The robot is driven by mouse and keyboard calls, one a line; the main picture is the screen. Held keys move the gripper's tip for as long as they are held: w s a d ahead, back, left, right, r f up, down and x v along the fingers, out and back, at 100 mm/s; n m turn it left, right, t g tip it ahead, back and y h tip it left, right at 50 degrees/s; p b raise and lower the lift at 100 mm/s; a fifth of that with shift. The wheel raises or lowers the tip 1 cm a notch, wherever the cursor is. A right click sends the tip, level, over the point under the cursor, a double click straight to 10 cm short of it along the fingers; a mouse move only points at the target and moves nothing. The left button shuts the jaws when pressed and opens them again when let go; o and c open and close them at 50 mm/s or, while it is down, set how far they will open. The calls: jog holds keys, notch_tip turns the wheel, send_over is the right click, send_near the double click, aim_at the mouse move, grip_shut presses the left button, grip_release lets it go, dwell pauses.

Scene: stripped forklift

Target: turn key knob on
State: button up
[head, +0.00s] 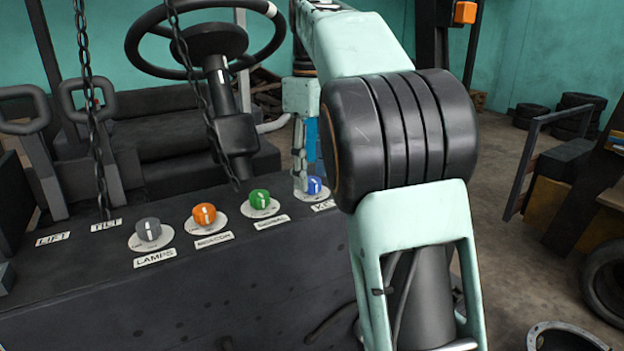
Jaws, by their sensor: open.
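The blue knob (314,186) sits on a round white dial at the right end of a row of knobs on the dark panel. The white mark on the knob looks near upright. My gripper (303,178) points down at the blue knob, with its fingertips close above it or beside it. The gripper is open. My own arm covers much of the area to its right, and I cannot tell whether a finger touches the knob.
A green knob (260,199), an orange knob (204,214) and a grey knob (148,229) labelled LAMPS stand left of the blue one. A steering wheel (206,40) stands behind. Chains (92,110) hang at the left, and a seat (150,140) lies beyond the panel.

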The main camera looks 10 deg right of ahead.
jog(key=shift+f, duration=0.6)
jog(key=c, duration=1.2)
jog(key=shift+o, duration=0.2)
